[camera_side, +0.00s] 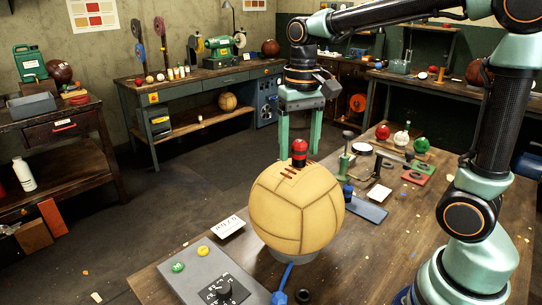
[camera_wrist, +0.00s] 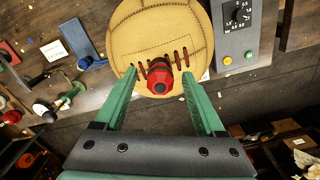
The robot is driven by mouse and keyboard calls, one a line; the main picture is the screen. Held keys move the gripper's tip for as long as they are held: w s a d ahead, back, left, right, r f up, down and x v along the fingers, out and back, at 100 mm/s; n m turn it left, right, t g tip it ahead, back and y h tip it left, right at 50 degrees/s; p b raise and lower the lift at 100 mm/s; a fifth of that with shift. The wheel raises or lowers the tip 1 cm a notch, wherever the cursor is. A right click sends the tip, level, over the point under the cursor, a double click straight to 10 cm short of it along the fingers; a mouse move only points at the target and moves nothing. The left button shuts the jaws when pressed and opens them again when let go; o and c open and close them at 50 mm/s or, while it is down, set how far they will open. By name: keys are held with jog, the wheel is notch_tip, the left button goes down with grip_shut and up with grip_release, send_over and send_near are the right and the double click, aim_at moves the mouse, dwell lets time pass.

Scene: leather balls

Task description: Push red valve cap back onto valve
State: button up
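The tan leather ball (camera_side: 297,209) sits on a grey ring stand (camera_side: 292,256) at the front of the bench. The cap is near the lacing slots of the ball (camera_wrist: 160,40). The valve under the cap is hidden.

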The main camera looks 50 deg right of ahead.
notch_tip(320, 180, up, 12)
dwell(0.7)
jog(key=n+t, duration=0.4)
jog(key=t, duration=0.1)
send_over(322, 186)
jog(key=f, duration=1.1)
jog(key=shift+w, duration=0.2)
jog(key=shift+s+f+n+t, duration=0.2)
jog(key=shift+f+n+t, duration=0.1)
jog(key=shift+f, duration=0.3)
